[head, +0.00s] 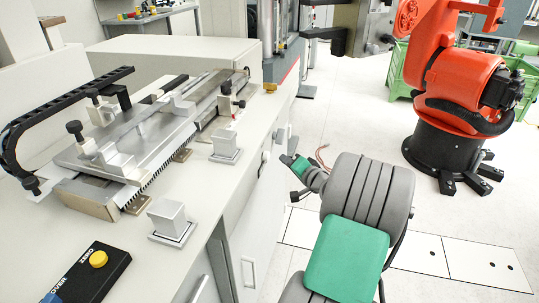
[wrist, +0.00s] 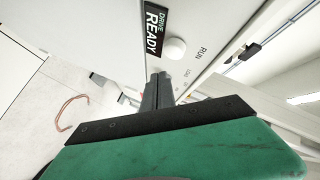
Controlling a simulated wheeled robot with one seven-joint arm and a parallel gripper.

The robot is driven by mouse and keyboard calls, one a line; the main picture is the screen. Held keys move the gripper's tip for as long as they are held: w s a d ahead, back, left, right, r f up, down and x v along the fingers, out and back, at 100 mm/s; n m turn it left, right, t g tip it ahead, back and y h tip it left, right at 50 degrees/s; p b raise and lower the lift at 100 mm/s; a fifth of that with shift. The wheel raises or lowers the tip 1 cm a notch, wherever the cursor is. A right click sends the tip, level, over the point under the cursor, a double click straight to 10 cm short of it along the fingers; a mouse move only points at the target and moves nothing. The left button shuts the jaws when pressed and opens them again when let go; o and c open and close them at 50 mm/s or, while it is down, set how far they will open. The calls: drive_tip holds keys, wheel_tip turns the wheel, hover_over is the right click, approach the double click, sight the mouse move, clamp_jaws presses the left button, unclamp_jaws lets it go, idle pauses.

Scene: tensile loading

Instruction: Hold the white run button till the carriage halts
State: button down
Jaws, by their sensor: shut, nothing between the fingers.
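The white run button (wrist: 174,50) is a round knob on a pale panel, between the lit "DRIVE READY" display and the word RUN. My gripper (wrist: 158,77) is shut and empty. In the wrist view its fingertips lie just below the button; I cannot tell whether they touch it. In the head view my gripper (head: 286,159) is beside the bench front, and the button cannot be made out there. The carriage (head: 126,150) looks like the silver block assembly on the toothed rail on the bench.
A black box (head: 78,283) with a yellow button sits on the near bench top. Two square metal blocks (head: 172,218) (head: 226,143) stand along the bench edge. An orange robot arm (head: 460,85) stands at the right.

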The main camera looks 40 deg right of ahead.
sight(267, 156)
drive_tip(key=shift+w+a, duration=0.55)
drive_tip(key=shift+w, duration=0.15)
drive_tip(key=shift+w, duration=0.1)
idle(1.4)
drive_tip(key=shift+w+a, duration=0.25)
